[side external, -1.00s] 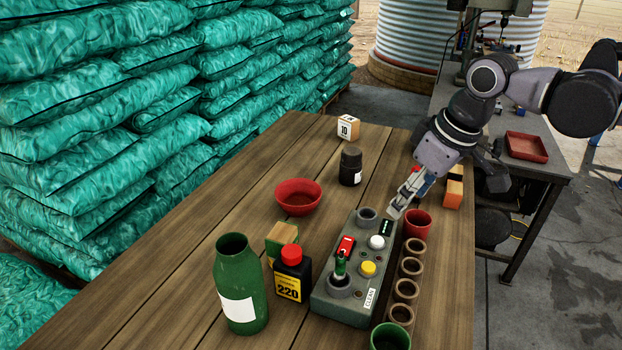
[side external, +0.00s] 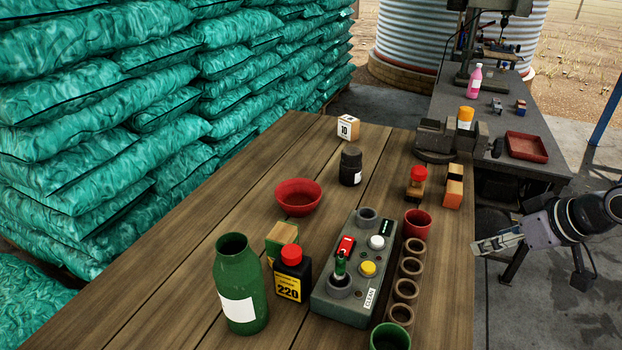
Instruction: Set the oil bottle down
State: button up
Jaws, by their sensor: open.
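My gripper (side external: 484,246) is open and empty, to the right of the wooden table's edge and clear of every bottle. A black bottle with a red cap and a yellow label reading 220 (side external: 291,275) stands upright at the front. A dark bottle with a black cap and white label (side external: 350,168) stands upright farther back. A large green bottle (side external: 240,285) stands at the front left. I cannot tell which is the oil bottle.
A grey control box (side external: 352,300) with buttons stands beside a row of brown rings (side external: 408,268). A red cup (side external: 418,223), red bowl (side external: 298,197), green cup (side external: 390,337) and numbered box (side external: 348,127) share the table (side external: 200,240). Its left side is clear.

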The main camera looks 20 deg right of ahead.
jog(key=n+y, duration=1.1)
send_near(296, 252)
jog(key=shift+x, duration=4.65)
grip_shut()
